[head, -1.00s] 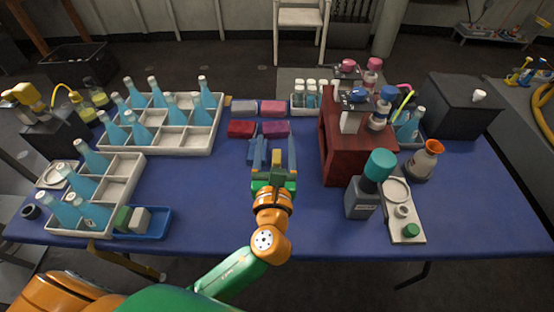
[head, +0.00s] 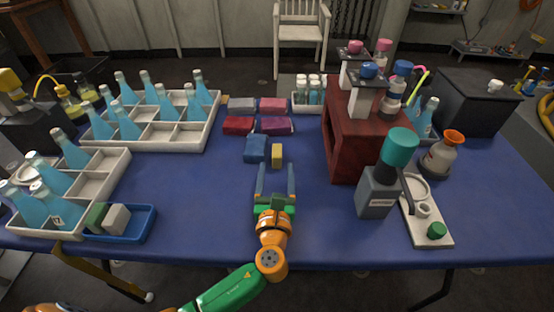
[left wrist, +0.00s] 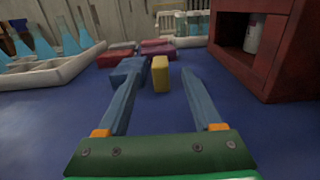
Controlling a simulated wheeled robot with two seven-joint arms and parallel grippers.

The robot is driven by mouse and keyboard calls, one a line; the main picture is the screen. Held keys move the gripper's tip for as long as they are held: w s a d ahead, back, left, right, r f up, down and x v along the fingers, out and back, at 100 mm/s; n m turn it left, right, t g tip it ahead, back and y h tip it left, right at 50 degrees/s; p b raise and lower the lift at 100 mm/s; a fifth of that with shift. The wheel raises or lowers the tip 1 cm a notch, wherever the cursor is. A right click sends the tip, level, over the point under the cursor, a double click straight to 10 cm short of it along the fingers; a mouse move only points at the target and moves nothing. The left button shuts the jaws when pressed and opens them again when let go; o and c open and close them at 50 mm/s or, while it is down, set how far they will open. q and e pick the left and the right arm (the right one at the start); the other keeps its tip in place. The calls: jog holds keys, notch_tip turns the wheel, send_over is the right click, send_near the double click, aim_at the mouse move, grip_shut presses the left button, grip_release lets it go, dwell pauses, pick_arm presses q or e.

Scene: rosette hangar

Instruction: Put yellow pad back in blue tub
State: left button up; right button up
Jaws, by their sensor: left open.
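The yellow pad (head: 277,155) stands on the blue table, right beside a blue block (head: 255,148). It also shows in the left wrist view (left wrist: 160,74), between and beyond my fingertips. My left gripper (head: 275,168) is open and empty, its two fingers pointing at the pad from the near side; in the left wrist view the left finger (left wrist: 123,103) overlaps the blue block in the picture. The blue tub (head: 130,232) lies at the table's front left and holds a green pad (head: 96,217) and a light grey pad (head: 116,218). My right gripper is out of view.
Grey, pink, red and purple packs (head: 272,125) lie behind the blue block. A dark red shelf (head: 345,140) stands to the right. White crates (head: 190,140) with several blue bottles fill the left. The table between tub and gripper is clear.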

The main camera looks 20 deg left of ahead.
aim_at(277, 157)
pick_arm(q)
jog(key=x, duration=0.4)
jog(key=shift+w+a, duration=0.1)
jog(key=shift+w, duration=0.3)
grip_shut()
